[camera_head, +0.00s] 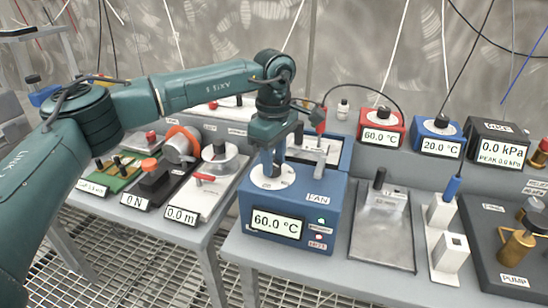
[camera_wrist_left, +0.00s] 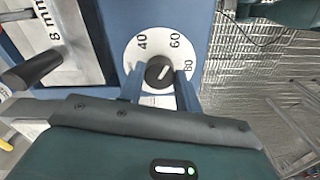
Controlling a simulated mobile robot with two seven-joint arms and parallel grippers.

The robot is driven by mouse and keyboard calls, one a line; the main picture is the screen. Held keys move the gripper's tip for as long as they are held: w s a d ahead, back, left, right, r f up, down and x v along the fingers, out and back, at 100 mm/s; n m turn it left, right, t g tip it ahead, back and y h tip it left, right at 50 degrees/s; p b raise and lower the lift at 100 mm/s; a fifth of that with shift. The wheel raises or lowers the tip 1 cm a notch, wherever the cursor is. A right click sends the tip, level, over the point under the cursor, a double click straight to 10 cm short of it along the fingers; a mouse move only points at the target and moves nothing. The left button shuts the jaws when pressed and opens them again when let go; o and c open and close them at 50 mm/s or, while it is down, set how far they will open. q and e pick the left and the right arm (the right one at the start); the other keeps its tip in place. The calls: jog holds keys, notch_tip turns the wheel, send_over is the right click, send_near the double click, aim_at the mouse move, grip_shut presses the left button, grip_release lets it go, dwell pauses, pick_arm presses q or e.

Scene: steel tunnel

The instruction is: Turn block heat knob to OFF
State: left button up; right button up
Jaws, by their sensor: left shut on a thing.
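The blue block heater (camera_head: 300,196) stands on the bench, with a lit display (camera_head: 276,223) reading 60.0 °C. A round white dial (camera_head: 262,181) is on its top. In the left wrist view the dial (camera_wrist_left: 144,42) shows the marks 40, 60 and 80, with a dark round knob (camera_wrist_left: 160,71) at its centre. The white line on the knob points up and right, roughly toward the 60. My left gripper (camera_head: 272,170) reaches down onto the dial. In the left wrist view its fingers (camera_wrist_left: 160,88) are shut on the knob. My right gripper is not in view.
A grey metal plate (camera_head: 380,238) and a white device with a blue handle (camera_head: 446,232) stand to the right. A red unit (camera_head: 381,128) and a blue unit (camera_head: 436,137) are behind. A left bench holds several instruments, including a white one reading 0.0 m (camera_head: 181,215).

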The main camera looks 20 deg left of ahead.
pick_arm(q)
jog(key=shift+n, duration=0.3)
jog(key=n, duration=0.6)
jog(key=shift+w, duration=0.1)
jog(key=n, duration=0.7)
jog(key=shift+w+n, duration=0.1)
jog(key=shift+n, duration=0.2)
jog(key=n, duration=0.5)
jog(key=shift+a, duration=0.1)
jog(key=n, duration=0.4)
jog(key=shift+a+r+n, duration=0.1)
jog(key=shift+n, duration=0.2)
jog(key=o, duration=1)
jog(key=shift+c, duration=0.2)
